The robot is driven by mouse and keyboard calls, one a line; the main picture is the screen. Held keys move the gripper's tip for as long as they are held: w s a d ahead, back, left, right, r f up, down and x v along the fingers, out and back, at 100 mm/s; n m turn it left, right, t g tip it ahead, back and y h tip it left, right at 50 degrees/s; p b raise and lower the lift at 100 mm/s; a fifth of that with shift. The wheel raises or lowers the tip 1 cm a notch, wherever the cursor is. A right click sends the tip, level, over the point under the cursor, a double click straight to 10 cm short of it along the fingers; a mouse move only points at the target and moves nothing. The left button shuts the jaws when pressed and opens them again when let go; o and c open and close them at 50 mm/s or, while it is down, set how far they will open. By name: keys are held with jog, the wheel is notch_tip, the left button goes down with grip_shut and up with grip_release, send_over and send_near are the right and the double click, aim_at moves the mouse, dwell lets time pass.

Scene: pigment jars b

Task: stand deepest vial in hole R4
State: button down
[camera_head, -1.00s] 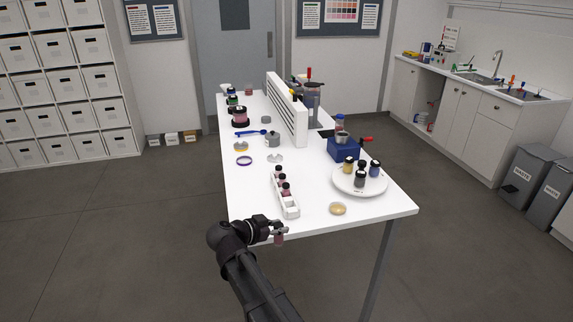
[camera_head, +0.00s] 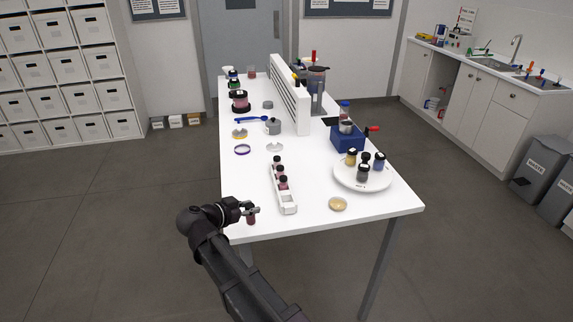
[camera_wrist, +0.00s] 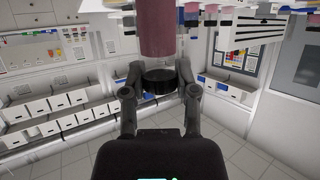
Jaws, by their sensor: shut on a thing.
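My gripper (camera_head: 247,208) is shut on a dark pink vial (camera_head: 251,219) at the near left table edge. In the wrist view the vial (camera_wrist: 157,32) is pink with a black cap (camera_wrist: 159,82) between the fingers of my gripper (camera_wrist: 160,88). A long white rack (camera_head: 289,209) lies on the table to the right of my gripper. Several dark-capped pinkish vials, one of them here (camera_head: 283,183), stand in its far and middle part. Its near end looks free of vials. The hole labels are too small to read.
Right of the rack are a round white plate (camera_head: 345,180) with several dark-capped jars and a tan dish (camera_head: 338,204). A blue block (camera_head: 347,138) and a white slatted divider (camera_head: 289,95) stand farther back.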

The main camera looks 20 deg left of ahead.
jog(key=shift+w+d, duration=0.1)
jog(key=shift+w, duration=0.05)
jog(key=w+d+r+p, duration=0.2)
jog(key=w, duration=0.5)
jog(key=w+d+r+p, duration=0.3)
jog(key=w, duration=0.5)
jog(key=shift+d+r, duration=0.25)
jog(key=shift+r, duration=0.1)
jog(key=shift+f+b, duration=2.7)
jog(key=shift+f, duration=0.15)
jog(key=shift+f+b, duration=2.1)
jog(key=shift+c, duration=1.5)
grip_release()
jog(key=shift+r, duration=0.15)
